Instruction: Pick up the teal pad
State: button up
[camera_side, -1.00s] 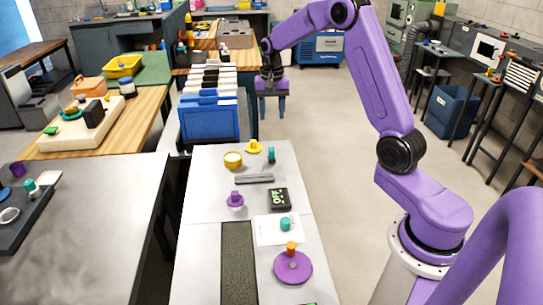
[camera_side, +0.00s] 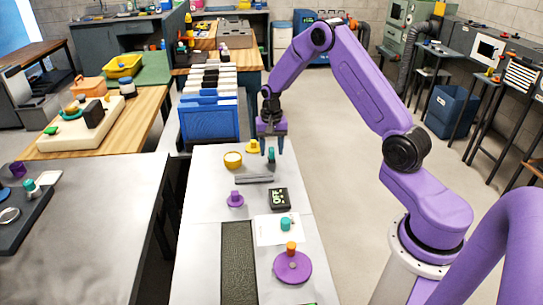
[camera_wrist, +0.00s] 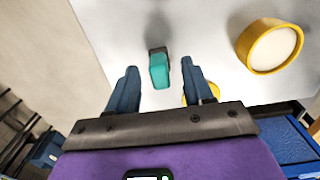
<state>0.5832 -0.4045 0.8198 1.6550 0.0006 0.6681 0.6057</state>
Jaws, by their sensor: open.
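The teal pad (camera_side: 271,156) stands near the far end of the grey workbench. In the wrist view it is a small teal block (camera_wrist: 159,72) with a dark grey part at its far end. My gripper (camera_side: 272,148) is over that end of the bench, pointing down. The wrist view shows its two blue-grey fingers (camera_wrist: 159,67) open, one on each side of the pad, with clear gaps between. The pad appears below the fingertips; the exact height gap is hard to tell. Nothing is held.
A yellow cup (camera_side: 233,161) and a yellow piece (camera_side: 253,147) stand close by on the left. A grey bar (camera_side: 254,179), a purple knob (camera_side: 235,200) and a black display (camera_side: 279,199) lie nearer. Blue bins (camera_side: 208,120) stand beyond the bench.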

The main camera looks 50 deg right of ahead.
jog(key=shift+f, duration=0.45)
grip_shut()
jog(key=shift+r, duration=0.15)
